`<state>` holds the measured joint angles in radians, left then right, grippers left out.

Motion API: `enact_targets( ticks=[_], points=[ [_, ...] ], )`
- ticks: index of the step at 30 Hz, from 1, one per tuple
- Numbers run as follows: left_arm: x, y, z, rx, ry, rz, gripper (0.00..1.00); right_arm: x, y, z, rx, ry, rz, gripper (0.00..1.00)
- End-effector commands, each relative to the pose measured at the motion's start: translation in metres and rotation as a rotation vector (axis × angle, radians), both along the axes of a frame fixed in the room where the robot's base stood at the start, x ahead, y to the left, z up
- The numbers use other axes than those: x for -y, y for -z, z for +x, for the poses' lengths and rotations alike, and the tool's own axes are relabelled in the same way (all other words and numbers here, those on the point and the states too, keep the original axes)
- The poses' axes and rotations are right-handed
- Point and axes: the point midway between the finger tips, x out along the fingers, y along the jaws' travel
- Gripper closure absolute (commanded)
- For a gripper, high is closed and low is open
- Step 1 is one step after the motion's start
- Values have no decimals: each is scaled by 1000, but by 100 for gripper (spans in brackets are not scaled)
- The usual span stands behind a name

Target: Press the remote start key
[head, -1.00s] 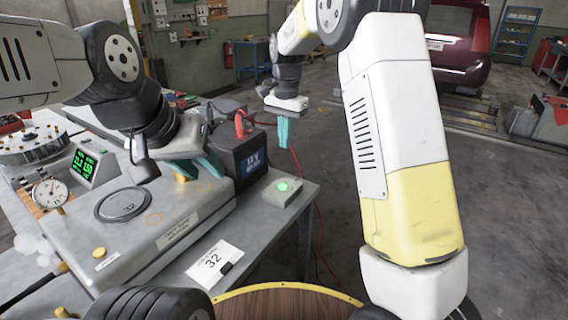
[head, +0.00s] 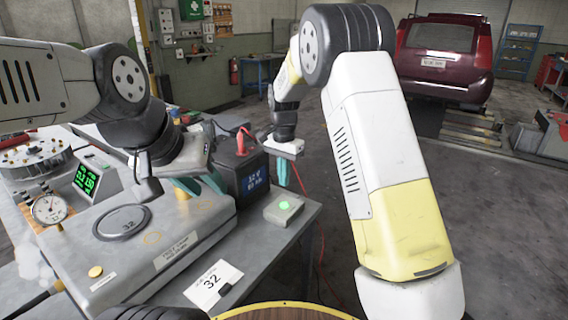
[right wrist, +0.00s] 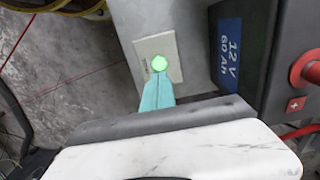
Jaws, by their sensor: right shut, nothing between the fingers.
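The remote start key looks to be the small pale box with a lit round green button (head: 284,206) on the bench's right corner. It also shows in the right wrist view (right wrist: 158,63). My right gripper (head: 283,183) is shut and empty, its teal fingers pointing down close above the box. In the right wrist view the fingertips (right wrist: 160,78) appear at the button's near edge. I cannot tell whether they touch. My left gripper (head: 200,187) has its teal fingers apart over the grey bench unit (head: 170,225), partly hidden by its own wrist.
A dark battery (head: 243,172) with a red clamp stands just left of the key box. A dial gauge (head: 49,209) and green display (head: 88,178) are at left. Open floor lies right, with a red car (head: 445,65) behind.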

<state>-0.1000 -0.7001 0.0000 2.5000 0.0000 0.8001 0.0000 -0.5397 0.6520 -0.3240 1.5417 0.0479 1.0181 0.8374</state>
Motion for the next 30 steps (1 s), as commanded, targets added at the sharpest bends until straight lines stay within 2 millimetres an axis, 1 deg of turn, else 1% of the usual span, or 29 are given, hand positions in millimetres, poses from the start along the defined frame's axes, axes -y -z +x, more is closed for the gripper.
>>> enact_targets(
  ticks=[1,3,6,10,15,26,30],
  points=[
    [0,0,0,0,0,0,64,1,12,-1,-4,1,-2,100],
    [0,0,0,0,0,0,64,1,27,-1,-4,1,-2,100],
    [0,0,0,0,0,0,64,1,45,-1,-2,1,-2,100],
    [0,0,0,0,0,0,64,0,62,-1,-3,1,-1,100],
    [0,0,0,0,0,0,64,0,72,0,0,0,0,100],
    [0,0,0,0,0,0,64,0,74,0,0,0,0,100],
    [0,0,0,0,0,0,64,1,87,0,-2,1,-1,100]
  ],
)
